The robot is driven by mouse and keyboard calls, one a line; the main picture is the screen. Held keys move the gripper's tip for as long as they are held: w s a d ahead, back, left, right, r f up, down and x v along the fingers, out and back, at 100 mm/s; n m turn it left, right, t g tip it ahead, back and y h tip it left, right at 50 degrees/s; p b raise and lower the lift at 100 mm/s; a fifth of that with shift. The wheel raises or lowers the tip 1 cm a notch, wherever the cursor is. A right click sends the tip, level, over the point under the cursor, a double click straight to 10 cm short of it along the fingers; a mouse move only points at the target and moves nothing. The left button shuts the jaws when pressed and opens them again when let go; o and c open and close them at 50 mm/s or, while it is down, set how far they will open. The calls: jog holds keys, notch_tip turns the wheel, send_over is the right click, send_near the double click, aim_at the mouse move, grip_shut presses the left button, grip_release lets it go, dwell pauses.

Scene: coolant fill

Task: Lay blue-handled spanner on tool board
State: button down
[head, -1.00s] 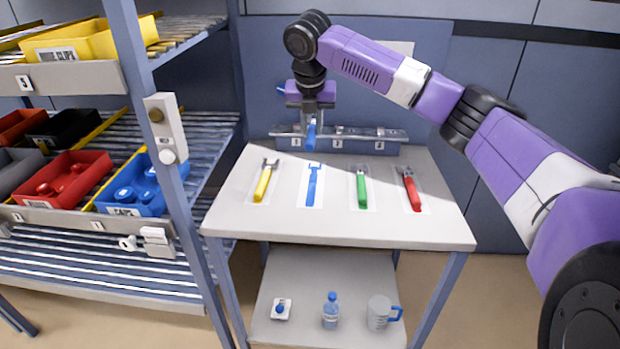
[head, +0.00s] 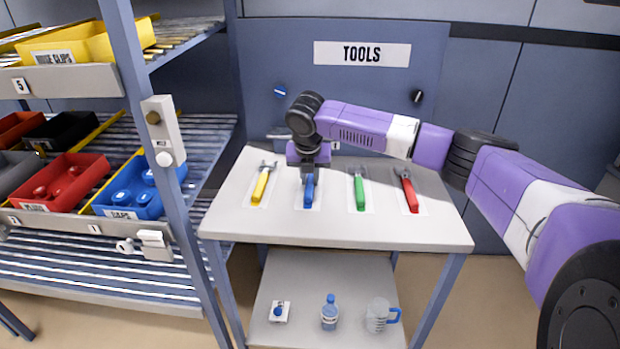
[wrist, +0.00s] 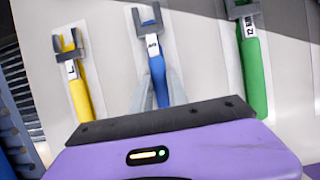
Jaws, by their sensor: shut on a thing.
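The blue-handled spanner (head: 309,196) is at the second place from the left on the pale tool board (head: 340,229), over its white patch. In the wrist view the spanner (wrist: 158,75) shows its open jaw pointing up the picture and a white label on its shank. My gripper (head: 309,180) points down with its grey fingers on either side of the blue handle, shut on it. It also shows in the wrist view (wrist: 163,92). The spanner lies low, close to flat; I cannot tell whether it touches the board. My gripper hides part of it.
A yellow spanner (head: 262,185) lies to the left, and green (head: 360,189) and red (head: 408,192) ones to the right. A shelf post (head: 165,180) stands left of the table. A bottle (head: 329,313) and jug (head: 379,317) stand on the lower shelf.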

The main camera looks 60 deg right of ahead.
jog(key=shift+f, duration=0.1)
jog(key=c, duration=1.3)
grip_release()
jog(key=v, duration=1.2)
